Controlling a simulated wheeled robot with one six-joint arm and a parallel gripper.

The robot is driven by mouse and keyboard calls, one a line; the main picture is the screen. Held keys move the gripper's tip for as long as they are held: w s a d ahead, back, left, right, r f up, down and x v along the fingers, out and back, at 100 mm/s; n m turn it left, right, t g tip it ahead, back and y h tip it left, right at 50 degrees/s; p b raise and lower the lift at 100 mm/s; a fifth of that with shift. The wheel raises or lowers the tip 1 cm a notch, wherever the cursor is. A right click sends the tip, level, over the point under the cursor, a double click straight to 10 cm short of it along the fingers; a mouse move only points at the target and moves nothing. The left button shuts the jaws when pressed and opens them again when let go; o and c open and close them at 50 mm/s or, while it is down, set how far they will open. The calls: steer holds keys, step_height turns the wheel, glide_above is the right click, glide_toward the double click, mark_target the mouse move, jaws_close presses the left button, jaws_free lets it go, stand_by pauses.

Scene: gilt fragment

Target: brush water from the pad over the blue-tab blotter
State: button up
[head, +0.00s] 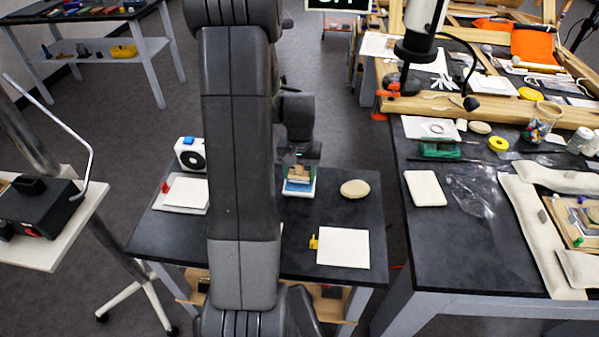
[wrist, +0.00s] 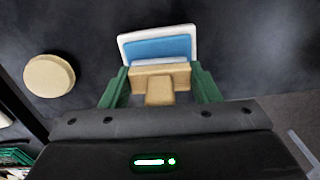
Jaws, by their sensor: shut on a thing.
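My gripper (head: 300,164) is shut on a wooden brush (head: 299,173), between green fingers in the wrist view (wrist: 160,82). The brush's wooden back (wrist: 160,77) and pale bristle edge show there. The blue pad (head: 298,187) lies in a white tray (wrist: 190,33). The brush is over the pad's near edge in the wrist view; I cannot tell if the bristles touch it. A white blotter with a yellow tab (head: 342,248) lies at the front right. Another white blotter with a red tab (head: 186,193) lies at the left. No blue tab shows; my arm hides the middle of the table.
A round beige object (head: 354,189) lies right of the pad, also in the wrist view (wrist: 49,76). A white device with a black round front (head: 190,154) stands at the back left. A cluttered bench (head: 430,255) stands to the right.

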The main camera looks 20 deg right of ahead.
steer(key=shift+r+p, duration=1.9)
steer(key=shift+r, duration=1.3)
